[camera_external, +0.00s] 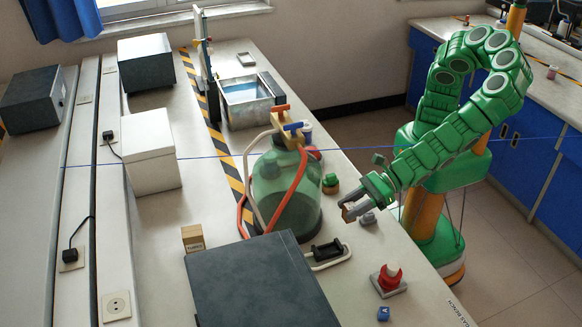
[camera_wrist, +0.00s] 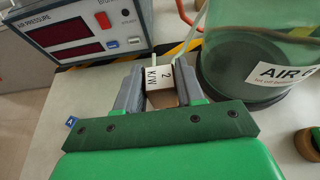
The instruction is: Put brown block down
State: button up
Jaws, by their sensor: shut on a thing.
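My gripper (camera_external: 352,208) is over the right side of the bench, to the right of the large green glass jar. It is shut on a small brown block (camera_external: 350,213). In the wrist view my gripper (camera_wrist: 160,85) has the block between its two grey fingers. The block's white label (camera_wrist: 158,74) faces the camera, with a "2" and other letters on it. The brown side (camera_wrist: 163,98) shows just below the label. Whether the block's underside touches the bench cannot be told.
The green jar (camera_external: 285,195) with hoses and the dark air pressure box (camera_external: 258,285) stand close by. The bench's right edge is near.

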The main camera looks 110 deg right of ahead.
jog(key=shift+s+f+m+g+h, duration=0.6)
jog(key=shift+s+f+m+h, duration=2)
jog(key=shift+s, duration=3.3)
jog(key=shift+h, duration=0.3)
jog(key=shift+d+f, duration=0.2)
jog(key=shift+f, duration=1.7)
jog(key=shift+d+f, duration=0.2)
jog(key=shift+f, duration=1.7)
jog(key=shift+f, duration=0.15)
jog(key=o, duration=1)
jog(key=shift+o, duration=0.2)
jog(key=shift+r, duration=0.2)
jog(key=v, duration=1.1)
jog(key=shift+s+a+r, duration=0.1)
jog(key=shift+s+r, duration=0.05)
jog(key=shift+s, duration=0.35)
